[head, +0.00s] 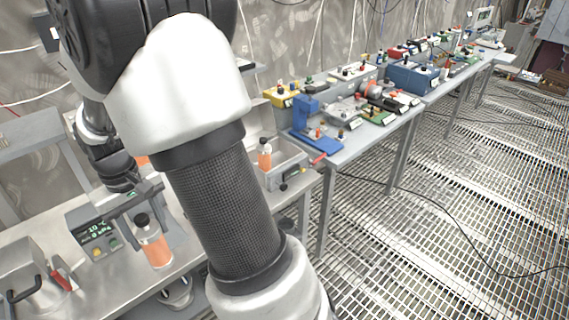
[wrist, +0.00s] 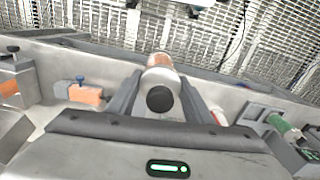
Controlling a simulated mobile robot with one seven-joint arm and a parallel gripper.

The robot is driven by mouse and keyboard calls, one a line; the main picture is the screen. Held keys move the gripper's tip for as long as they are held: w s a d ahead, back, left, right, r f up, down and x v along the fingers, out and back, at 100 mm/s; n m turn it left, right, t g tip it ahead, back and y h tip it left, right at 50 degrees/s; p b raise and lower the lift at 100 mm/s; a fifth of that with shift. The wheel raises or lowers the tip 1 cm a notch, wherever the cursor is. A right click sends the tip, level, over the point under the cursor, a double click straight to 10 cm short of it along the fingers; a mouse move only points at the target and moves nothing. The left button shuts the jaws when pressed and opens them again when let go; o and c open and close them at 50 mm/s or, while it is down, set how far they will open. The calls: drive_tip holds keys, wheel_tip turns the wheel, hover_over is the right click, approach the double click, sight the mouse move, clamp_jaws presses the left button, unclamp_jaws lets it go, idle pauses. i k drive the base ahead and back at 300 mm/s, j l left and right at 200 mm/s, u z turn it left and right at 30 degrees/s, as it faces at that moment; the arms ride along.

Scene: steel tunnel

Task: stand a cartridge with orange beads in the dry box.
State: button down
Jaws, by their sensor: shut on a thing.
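My gripper (head: 137,208) is shut on a cartridge with orange beads (head: 154,250), which has a clear body and a black cap. It holds the cartridge close to upright over the front of the steel bench. In the wrist view the cartridge (wrist: 161,80) sits between the two fingers, black cap toward the camera. An open steel box (head: 288,166) with a raised lid stands at the bench's right end, probably the dry box. Another black-capped orange cartridge (head: 265,158) stands upright in or at it. My arm hides part of the box's left side.
A meter with a green display (head: 93,235) stands left of my gripper. A steel case with a black handle (head: 22,272) and a red lever is at the front left. A farther table (head: 345,150) carries many coloured devices. The grated floor at right is mostly clear, with black cables.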

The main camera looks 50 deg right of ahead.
sight(281, 162)
drive_tip(key=l+z, duration=0.15)
drive_tip(key=l, duration=1.75)
drive_tip(key=i+l, duration=0.4)
drive_tip(key=i, duration=0.1)
